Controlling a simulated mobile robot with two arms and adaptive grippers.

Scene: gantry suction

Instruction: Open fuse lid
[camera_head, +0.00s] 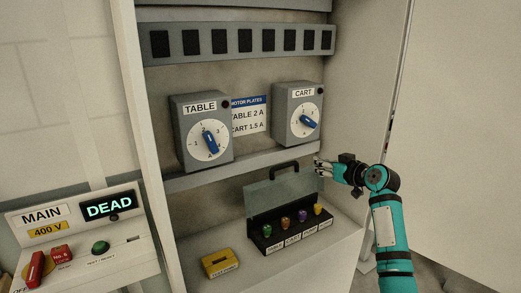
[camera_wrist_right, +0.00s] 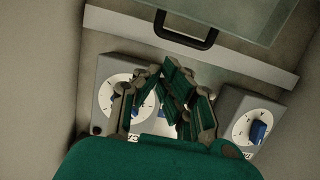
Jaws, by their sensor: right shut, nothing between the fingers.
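The fuse box (camera_head: 262,248) is a dark tray on the cabinet's lower shelf with several coloured fuses in it. Its clear lid (camera_head: 264,195) stands raised behind the fuses, with a dark handle (camera_head: 285,166) on top. In the right wrist view the lid (camera_wrist_right: 235,15) and its handle (camera_wrist_right: 187,42) show at the top, ahead of the fingers. My right gripper (camera_head: 318,166) is shut and empty, just right of the lid's upper right corner. The fingers also show in the right wrist view (camera_wrist_right: 165,88). They look apart from the handle. My left gripper is not in view.
The TABLE (camera_head: 190,152) and CART (camera_head: 285,127) switch boxes are above the shelf edge (camera_head: 240,167). A yellow block (camera_head: 221,263) lies left of the fuse box. The MAIN panel (camera_head: 70,235) reads DEAD at left. The cabinet side wall (camera_head: 365,80) is at right.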

